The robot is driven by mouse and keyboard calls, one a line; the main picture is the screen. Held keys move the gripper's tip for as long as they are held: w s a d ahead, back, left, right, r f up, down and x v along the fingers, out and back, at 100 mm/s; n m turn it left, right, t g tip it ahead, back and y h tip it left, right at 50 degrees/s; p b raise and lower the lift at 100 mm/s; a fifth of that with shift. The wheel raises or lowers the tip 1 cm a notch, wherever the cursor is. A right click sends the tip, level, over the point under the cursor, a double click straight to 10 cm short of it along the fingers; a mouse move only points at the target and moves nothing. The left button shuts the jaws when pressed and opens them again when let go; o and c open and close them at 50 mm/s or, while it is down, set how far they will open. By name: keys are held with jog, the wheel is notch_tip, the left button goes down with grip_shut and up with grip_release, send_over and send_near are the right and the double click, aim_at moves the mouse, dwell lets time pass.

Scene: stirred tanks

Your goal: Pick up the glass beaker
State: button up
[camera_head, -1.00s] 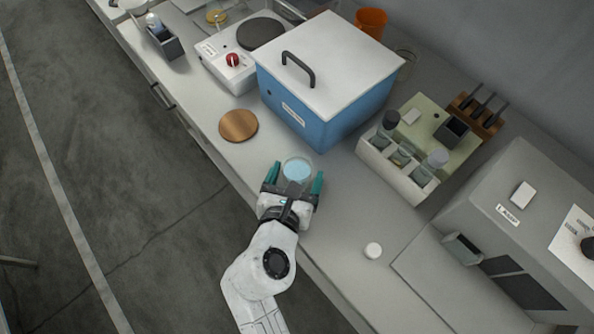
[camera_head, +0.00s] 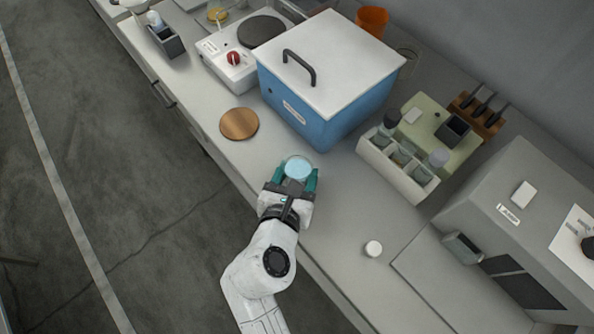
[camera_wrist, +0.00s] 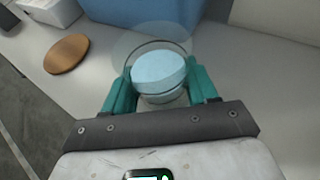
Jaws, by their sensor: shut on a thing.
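The glass beaker (camera_head: 298,167) is clear with pale blue liquid in it. It is at the bench's front part, in front of the blue box. My gripper (camera_head: 296,178) is shut on the beaker, one teal finger on each side of it. The wrist view also shows the beaker (camera_wrist: 159,72) between the teal fingers of my gripper (camera_wrist: 161,92). The liquid surface looks slightly tilted there. I cannot tell whether the beaker's base touches the bench.
A blue box with a white lid (camera_head: 330,62) stands behind the beaker. A round cork-coloured disc (camera_head: 239,124) lies to the left. A rack with bottles (camera_head: 400,166) stands to the right, and a small white cap (camera_head: 373,249) lies nearer. The bench between them is clear.

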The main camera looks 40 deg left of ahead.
aim_at(299, 157)
jog(key=shift+r, duration=0.65)
jog(key=shift+s+r+p, duration=0.2)
jog(key=shift+r+p, duration=0.1)
jog(key=shift+r, duration=0.95)
jog(key=s+r, duration=0.9)
jog(key=s, duration=0.4)
jog(key=shift+s+d+p, duration=0.3)
jog(key=shift+d, duration=0.1)
jog(key=shift+r, duration=0.1)
